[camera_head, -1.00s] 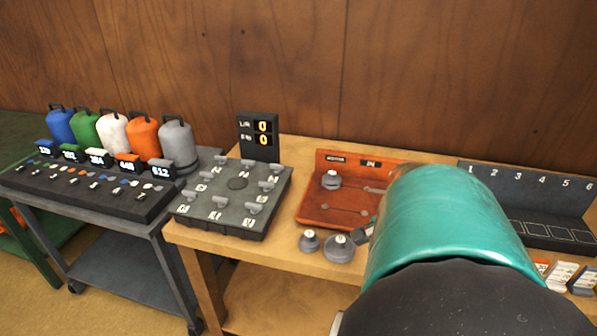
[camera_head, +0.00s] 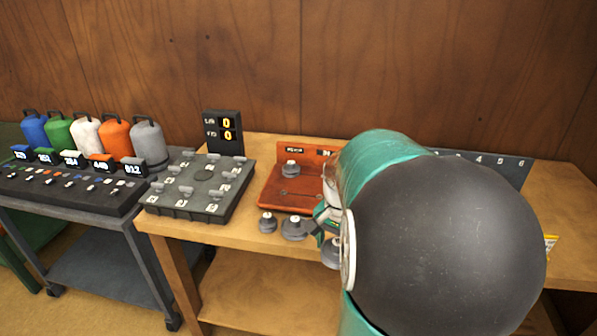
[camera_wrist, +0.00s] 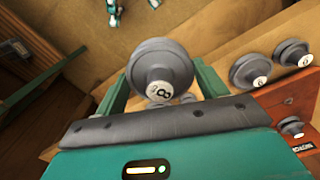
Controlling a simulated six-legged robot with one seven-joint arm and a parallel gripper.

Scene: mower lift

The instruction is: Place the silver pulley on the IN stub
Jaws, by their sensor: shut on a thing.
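My gripper (camera_wrist: 158,82) is shut on a silver-grey pulley (camera_wrist: 155,62) with an 8 on its hub. The pulley sits between the two green fingers. In the head view my gripper (camera_head: 323,222) is partly hidden by my arm, and a grey pulley (camera_head: 331,254) shows just below it, in front of the bench edge. The orange-red station (camera_head: 274,192) carries the MOTOR and IN labels. A grey pulley (camera_head: 291,169) sits on its MOTOR side. The IN stub is hidden behind my arm in the head view, and I cannot make it out in the wrist view.
Two more grey pulleys (camera_head: 267,222) (camera_head: 294,229) stand at the bench's front edge. A dark peg board (camera_head: 204,205) with a score display (camera_head: 223,132) is left of the station. A numbered rack (camera_head: 510,170) is at the right. Coloured weights stand on the grey cart (camera_head: 78,212).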

